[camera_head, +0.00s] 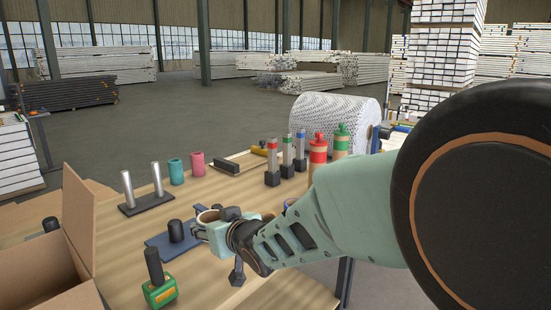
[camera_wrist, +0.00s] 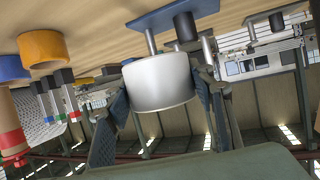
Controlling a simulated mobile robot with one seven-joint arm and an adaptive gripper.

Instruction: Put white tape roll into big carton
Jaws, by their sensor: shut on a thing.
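The white tape roll (camera_wrist: 158,82) is held between the two fingers of my gripper (camera_wrist: 162,95) in the wrist view. In the head view the roll (camera_head: 206,216) shows its brown core at the tip of my gripper (camera_head: 222,226), above the table and beside a blue base with a black peg (camera_head: 176,231). My gripper is shut on the roll. The big carton (camera_head: 80,218) stands open at the left edge of the table. Its inside is mostly hidden by its walls and flaps.
A green and yellow tool (camera_head: 160,293) stands near the carton. A rack with two metal pegs (camera_head: 146,202), teal and pink rolls (camera_head: 198,163), and red and green bottles (camera_head: 318,148) stand farther back. An orange roll (camera_wrist: 43,48) shows in the wrist view.

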